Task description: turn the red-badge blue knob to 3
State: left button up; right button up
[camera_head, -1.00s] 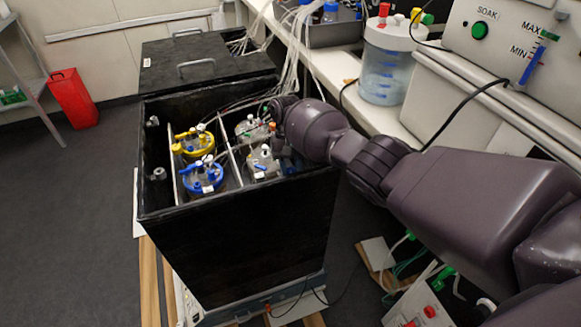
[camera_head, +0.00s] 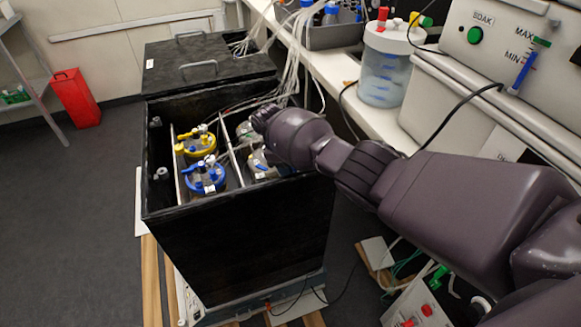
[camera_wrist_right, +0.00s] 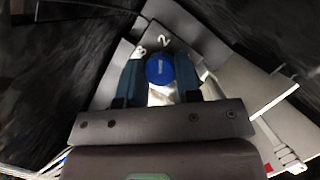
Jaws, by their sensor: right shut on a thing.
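The blue knob (camera_wrist_right: 160,70) is round and sits between the two fingers of my right gripper (camera_wrist_right: 160,76) in the right wrist view, with a finger against either side. Pale numerals stand on the dark surface beyond it: a 2 (camera_wrist_right: 163,42) just above the knob and what looks like a 3 (camera_wrist_right: 140,52) to its upper left. No red badge can be made out there. In the head view my right arm reaches over the right side of the open black box (camera_head: 240,240), and the wrist hides the fingers and the knob. My left gripper does not show.
A yellow-ringed vessel (camera_head: 200,143) and a blue-ringed vessel (camera_head: 206,179) stand in the left half of the box, beside a pale divider (camera_head: 231,150). Tubes run over the box's back right. A clear jar (camera_head: 385,75) stands on the bench at right.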

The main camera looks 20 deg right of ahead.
jog(key=n+t+p, duration=0.1)
jog(key=n, duration=0.2)
jog(key=shift+s+r+n+h, duration=0.1)
jog(key=shift+n+h, duration=0.2)
jog(key=shift+n, duration=0.1)
jog(key=n+t+p, duration=0.1)
jog(key=n, duration=0.2)
jog(key=shift+n+t+h+p, duration=0.3)
jog(key=shift+p, duration=0.1)
jog(key=n+t+p, duration=0.1)
jog(key=n, duration=0.1)
jog(key=shift+s+n, duration=0.1)
jog(key=shift+n, duration=0.3)
jog(key=shift+n+t+p, duration=0.4)
jog(key=shift+n, duration=0.4)
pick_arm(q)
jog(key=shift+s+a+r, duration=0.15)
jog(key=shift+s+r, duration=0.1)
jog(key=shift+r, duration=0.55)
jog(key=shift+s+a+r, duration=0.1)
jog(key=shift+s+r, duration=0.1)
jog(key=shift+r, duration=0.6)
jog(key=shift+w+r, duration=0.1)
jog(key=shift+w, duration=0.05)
pick_arm(e)
jog(key=o, duration=0.9)
jog(key=shift+o, duration=0.2)
